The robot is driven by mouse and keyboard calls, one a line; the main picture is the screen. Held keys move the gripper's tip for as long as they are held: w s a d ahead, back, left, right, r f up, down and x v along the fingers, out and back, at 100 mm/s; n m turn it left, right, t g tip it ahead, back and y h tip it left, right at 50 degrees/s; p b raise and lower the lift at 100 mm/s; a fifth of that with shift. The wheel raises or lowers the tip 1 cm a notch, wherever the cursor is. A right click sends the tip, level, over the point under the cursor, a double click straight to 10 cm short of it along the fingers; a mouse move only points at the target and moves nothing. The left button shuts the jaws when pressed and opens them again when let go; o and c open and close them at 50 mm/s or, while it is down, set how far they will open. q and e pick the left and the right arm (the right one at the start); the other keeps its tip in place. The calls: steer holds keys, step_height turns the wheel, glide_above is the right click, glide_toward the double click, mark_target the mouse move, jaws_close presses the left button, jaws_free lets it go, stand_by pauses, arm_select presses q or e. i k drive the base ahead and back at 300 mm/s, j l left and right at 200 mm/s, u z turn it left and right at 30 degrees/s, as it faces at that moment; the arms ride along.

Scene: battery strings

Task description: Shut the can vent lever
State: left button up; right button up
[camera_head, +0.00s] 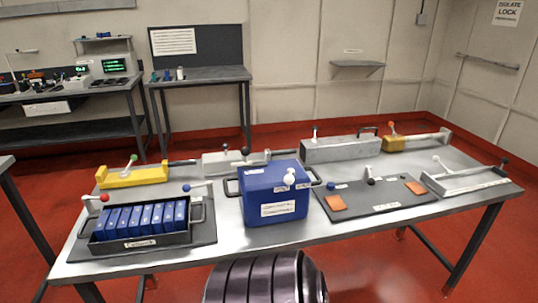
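A blue box (272,203) with a white label and black side handles stands at the middle of the table. A small lever with white ball-like parts (290,178) shows at its top right edge. I cannot tell which lever is the can vent lever, nor whether this one is open or shut. Other levers have a red knob (104,197) and a blue knob (187,187) at the left tray, a green knob (134,157) on a yellow block, and a black knob (246,151) behind the blue box. Neither of my grippers is in view.
A black tray (137,245) holds several blue cells at the left of the metal table (300,234). A dark plate (376,207) with orange pads lies right of the blue box. A long grey box (341,150) and a grey tray (466,182) stand at the back and right.

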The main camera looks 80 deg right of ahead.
mark_target(288, 179)
steer(key=z, duration=2.45)
